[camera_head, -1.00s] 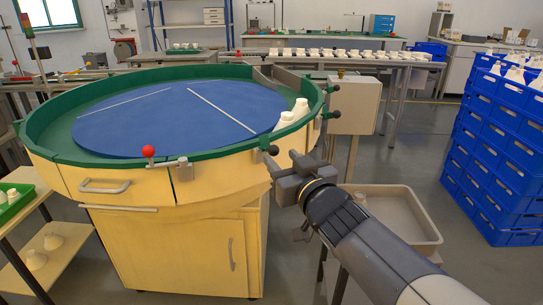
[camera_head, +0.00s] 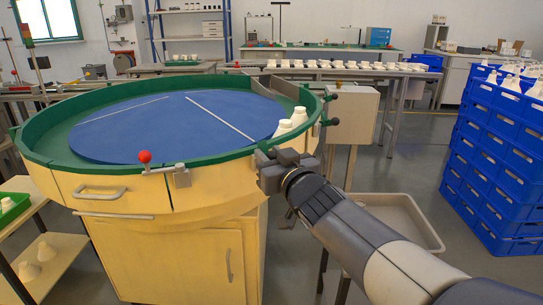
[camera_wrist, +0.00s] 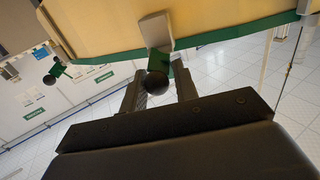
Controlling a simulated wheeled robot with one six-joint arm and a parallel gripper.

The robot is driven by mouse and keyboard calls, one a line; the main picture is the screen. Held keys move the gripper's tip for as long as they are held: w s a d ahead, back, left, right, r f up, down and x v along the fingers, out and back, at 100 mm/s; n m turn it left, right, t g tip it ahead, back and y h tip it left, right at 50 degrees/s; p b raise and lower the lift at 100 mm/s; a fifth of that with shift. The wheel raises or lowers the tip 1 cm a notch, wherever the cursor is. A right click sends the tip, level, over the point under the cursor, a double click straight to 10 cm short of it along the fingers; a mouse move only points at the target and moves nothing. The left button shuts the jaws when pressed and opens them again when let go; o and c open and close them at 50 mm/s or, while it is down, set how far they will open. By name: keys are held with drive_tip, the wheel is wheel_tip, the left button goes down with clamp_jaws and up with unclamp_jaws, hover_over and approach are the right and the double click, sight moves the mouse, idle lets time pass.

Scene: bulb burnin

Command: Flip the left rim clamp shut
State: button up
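A rim clamp with a black ball knob (camera_wrist: 157,83) on a short green lever (camera_wrist: 178,67) sticks out from the table rim, below a grey bracket (camera_wrist: 156,30). My gripper (camera_wrist: 158,75) is open, with one finger on each side of the knob and visible gaps between. In the head view my gripper (camera_head: 271,158) is at the rim's front right and hides most of this clamp. Further left, a clamp bracket (camera_head: 182,176) has a bar lying sideways along the rim, ending in a red ball knob (camera_head: 144,156).
The round table has a green rim (camera_head: 110,165) and a blue disc (camera_head: 170,128). White bulb-like parts (camera_head: 298,115) stand near its right edge. Another black-knobbed clamp (camera_head: 333,121) is further right, near a beige box (camera_head: 352,112). A grey bin (camera_head: 405,220) and blue crates (camera_head: 497,165) are to the right.

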drive_tip(key=shift+d, duration=0.1)
drive_tip(key=c, duration=0.3)
drive_tip(key=shift+c, duration=0.2)
